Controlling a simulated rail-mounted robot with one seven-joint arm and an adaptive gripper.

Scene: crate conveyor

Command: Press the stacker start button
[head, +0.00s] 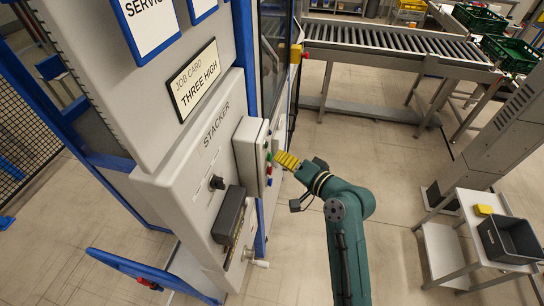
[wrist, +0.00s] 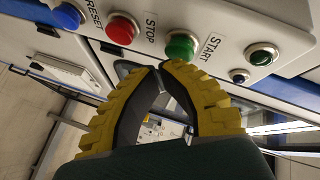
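The green start button (wrist: 180,48) sits on a pale control box beside a START label (wrist: 212,48) in the wrist view. In the head view the control box (head: 247,148) is mounted on the stacker cabinet's side, with the small green button (head: 269,157) on its edge. My gripper (head: 277,156) has yellow ridged fingers pointing at that face. In the wrist view my gripper (wrist: 159,67) has its fingertips together, with nothing between them. The tips appear just below and left of the start button; contact cannot be told.
A red stop button (wrist: 122,28) and a blue reset button (wrist: 65,17) sit left of start. A dark green round fitting (wrist: 262,53) is to the right. A roller conveyor (head: 400,45) runs behind; a cart (head: 465,225) with a grey bin (head: 510,240) stands at right.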

